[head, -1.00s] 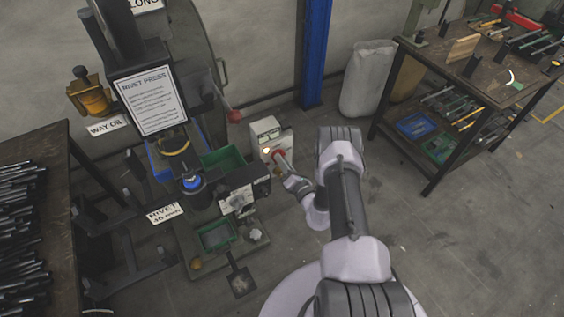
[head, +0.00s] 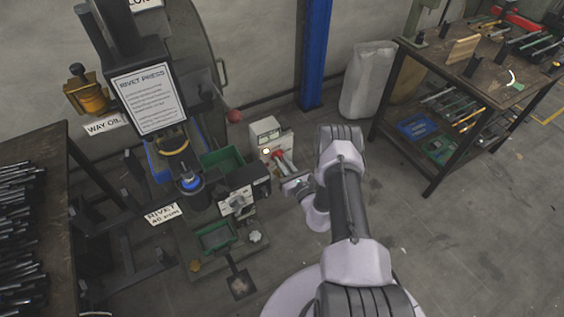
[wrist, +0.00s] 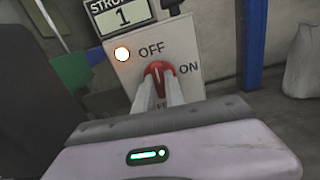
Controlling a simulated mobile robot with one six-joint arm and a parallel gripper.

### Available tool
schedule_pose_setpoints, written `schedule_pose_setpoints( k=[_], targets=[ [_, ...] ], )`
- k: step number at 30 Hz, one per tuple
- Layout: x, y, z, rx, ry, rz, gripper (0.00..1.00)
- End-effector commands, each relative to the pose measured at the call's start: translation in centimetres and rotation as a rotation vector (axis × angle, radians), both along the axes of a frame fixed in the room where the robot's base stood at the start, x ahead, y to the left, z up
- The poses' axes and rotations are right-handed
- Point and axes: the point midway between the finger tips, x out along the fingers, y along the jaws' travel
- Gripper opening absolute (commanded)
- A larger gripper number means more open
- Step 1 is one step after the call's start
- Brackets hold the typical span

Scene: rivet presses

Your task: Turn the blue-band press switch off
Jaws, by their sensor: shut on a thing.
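The switch box (head: 266,132) is pale, with a sign reading "STROKE 1" in the wrist view (wrist: 117,15). It carries OFF and ON labels and a lit whitish lamp (wrist: 122,54). The red switch knob (wrist: 158,69) sits between the two labels. It also shows in the head view (head: 276,153). My gripper (wrist: 161,84) is shut on the red knob, one pale finger on each side. It reaches the box from the lower right in the head view (head: 281,160). The fingers hide the knob's lower part and the label under it.
The rivet press (head: 150,100) stands left of the box, with green bins (head: 222,160) and a blue-topped part in front. A blue post (head: 315,55) and a white sack (head: 367,80) stand behind. A tool bench (head: 480,75) is at right. The floor between is clear.

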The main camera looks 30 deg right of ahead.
Motion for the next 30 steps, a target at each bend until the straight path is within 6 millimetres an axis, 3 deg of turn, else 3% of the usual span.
schedule_pose_setpoints(
  k=[22,23,25,26,30],
  targets=[
    [0.02,-0.01,0.04,-0.077,-0.004,0.000,0.00],
    [0.02,-0.01,0.04,-0.077,-0.004,0.000,0.18],
    [0.02,-0.01,0.04,-0.076,-0.004,0.000,0.32],
    [0.02,-0.01,0.04,-0.076,-0.004,0.000,0.36],
    [0.01,-0.01,0.02,-0.076,-0.003,0.000,0.36]
  ],
)
